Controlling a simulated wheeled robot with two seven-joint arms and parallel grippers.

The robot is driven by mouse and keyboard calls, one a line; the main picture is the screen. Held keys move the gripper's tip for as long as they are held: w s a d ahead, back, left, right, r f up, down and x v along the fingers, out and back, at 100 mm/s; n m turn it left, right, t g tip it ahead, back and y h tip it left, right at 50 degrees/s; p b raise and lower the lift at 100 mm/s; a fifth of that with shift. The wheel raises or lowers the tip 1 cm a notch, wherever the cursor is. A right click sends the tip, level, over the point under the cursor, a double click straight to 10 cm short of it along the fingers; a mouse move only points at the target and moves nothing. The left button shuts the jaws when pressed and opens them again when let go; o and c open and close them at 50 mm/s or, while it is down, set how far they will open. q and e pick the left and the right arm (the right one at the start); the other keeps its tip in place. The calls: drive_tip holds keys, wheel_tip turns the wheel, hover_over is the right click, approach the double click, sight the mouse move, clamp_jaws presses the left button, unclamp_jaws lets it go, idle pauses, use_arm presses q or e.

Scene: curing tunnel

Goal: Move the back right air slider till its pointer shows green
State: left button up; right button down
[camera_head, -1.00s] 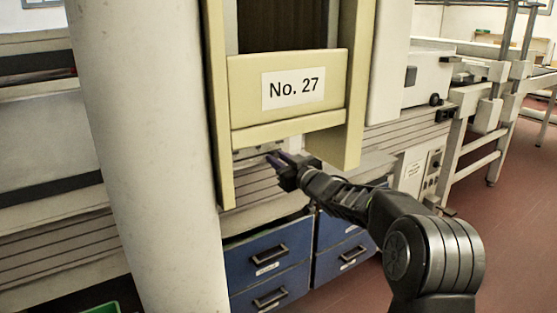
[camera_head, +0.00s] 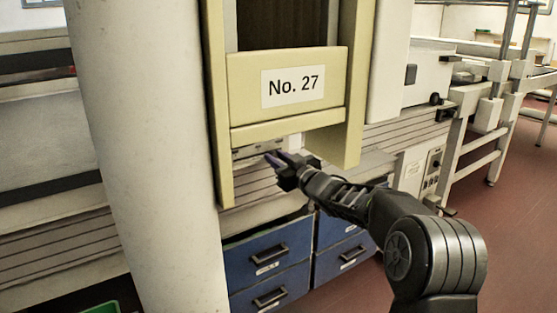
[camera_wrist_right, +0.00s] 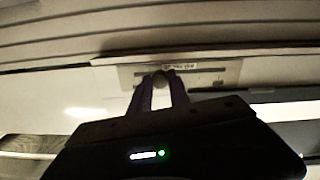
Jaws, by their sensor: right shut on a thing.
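My right gripper (camera_head: 273,159) reaches in from the right under the cream frame marked No. 27. The right wrist view shows its two purplish fingers (camera_wrist_right: 159,95) shut on a small round dark knob (camera_wrist_right: 159,78). The knob sits at a pale slider plate (camera_wrist_right: 210,76) with a dark slot and small lettering too blurred to read. In the head view the plate (camera_head: 258,151) shows partly below the frame's lower bar. I cannot make out a pointer or a green zone on it. My left gripper is not in view.
The cream frame (camera_head: 238,90) with its No. 27 label (camera_head: 293,85) hangs just above my right gripper. A thick white column (camera_head: 150,150) stands to the left. Blue drawers (camera_head: 265,260) are below. Open red-brown floor (camera_head: 510,220) lies to the right.

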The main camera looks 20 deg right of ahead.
drive_tip(key=a, duration=0.1)
drive_tip(key=a+b, duration=0.1)
drive_tip(key=shift+s+a+f, duration=0.15)
drive_tip(key=shift+s+a, duration=0.05)
drive_tip(key=shift+a, duration=0.45)
drive_tip(key=shift+d, duration=0.1)
drive_tip(key=c, duration=1.2)
unclamp_jaws()
drive_tip(key=shift+c, duration=0.2)
approach(259, 155)
drive_tip(key=s, duration=0.2)
drive_tip(key=shift+s+d, duration=0.15)
drive_tip(key=shift+s, duration=0.25)
